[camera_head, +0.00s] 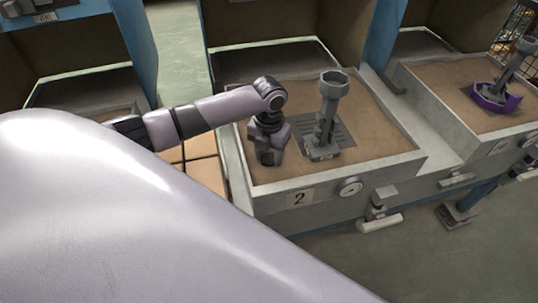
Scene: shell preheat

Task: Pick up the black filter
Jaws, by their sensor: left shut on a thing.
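My left arm reaches in from the left over the sand-coloured bed of station 2 (376,154). My left gripper (268,156) points down at the left side of this bed, low over its surface. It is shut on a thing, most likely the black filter. That thing is too small and dark to tell apart from the fingers. I see no other black filter. My right gripper is not in view.
A grey upright fixture with a round cup top (326,112) stands on a grate just right of my left gripper. Another bed at right holds a purple tray (496,98) with a grey fixture.

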